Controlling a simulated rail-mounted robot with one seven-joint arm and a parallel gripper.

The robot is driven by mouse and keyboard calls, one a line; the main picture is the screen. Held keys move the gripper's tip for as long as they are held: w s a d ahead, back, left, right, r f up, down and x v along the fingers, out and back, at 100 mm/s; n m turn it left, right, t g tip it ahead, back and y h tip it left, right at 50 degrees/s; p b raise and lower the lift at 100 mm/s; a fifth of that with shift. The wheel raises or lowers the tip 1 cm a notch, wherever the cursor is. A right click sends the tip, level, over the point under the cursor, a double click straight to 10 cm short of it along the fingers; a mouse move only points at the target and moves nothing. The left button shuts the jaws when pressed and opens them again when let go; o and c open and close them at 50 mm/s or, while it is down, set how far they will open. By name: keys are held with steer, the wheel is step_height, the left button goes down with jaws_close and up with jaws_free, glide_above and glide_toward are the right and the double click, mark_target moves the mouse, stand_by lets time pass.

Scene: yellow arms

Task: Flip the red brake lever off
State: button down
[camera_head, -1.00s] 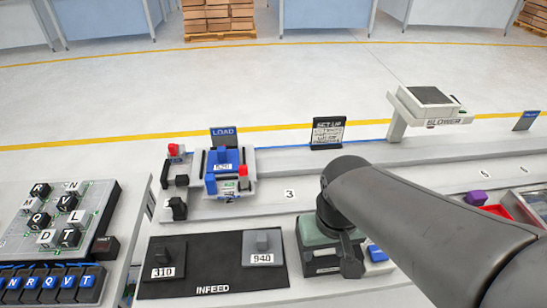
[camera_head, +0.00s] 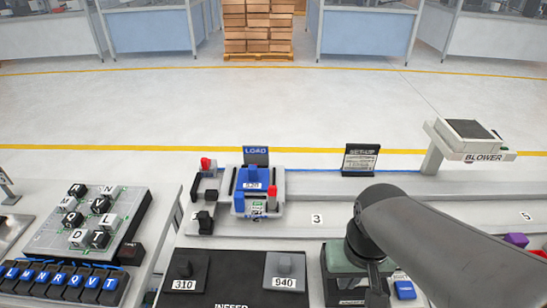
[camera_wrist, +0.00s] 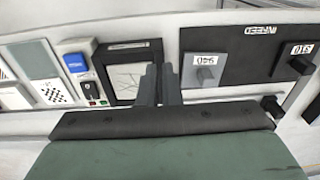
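Two small red parts show in the head view; I cannot tell which is the brake lever. One red knob (camera_head: 207,164) sits on a black bracket left of the blue carriage. The other red piece (camera_head: 272,191) stands upright at the carriage's (camera_head: 252,178) front right corner. My gripper (camera_wrist: 160,84) shows in the wrist view with its two dark fingers close together, shut and empty. In the head view it is low, right of the carriage and apart from both red parts, mostly hidden by my arm. Neither red part shows in the wrist view.
A black infeed panel (camera_head: 232,297) with knobs marked 310 and 940 lies in front of the carriage. A lettered key board (camera_head: 82,222) is at the left. A LOAD sign (camera_head: 256,156) and a SET-UP sign (camera_head: 360,159) stand behind the rail. A blower (camera_head: 468,138) is at the right.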

steer(key=w+a+f+m+y+b, duration=0.1)
steer(key=w+a+f+y+b, duration=0.15)
steer(key=w, duration=0.35)
steer(key=w+a+f+m+y+b, duration=0.2)
steer(key=w+y+b, duration=0.15)
steer(key=w, duration=0.25)
steer(key=w+a+f+m+y+b, duration=0.1)
steer(key=w+a+f+y+b, duration=0.15)
steer(key=w, duration=0.35)
steer(key=w+d+f+m+t+y+b, duration=0.2)
steer(key=w+d+y+b, duration=0.1)
steer(key=w, duration=0.6)
steer(key=w+d+f+m+t+y+b, duration=0.2)
steer(key=w+y+b, duration=0.1)
steer(key=w, duration=0.7)
steer(key=shift+d+t+y+b, duration=0.35)
steer(key=shift+d+t+b, duration=0.05)
steer(key=shift+b, duration=0.15)
steer(key=shift+a+f, duration=0.1)
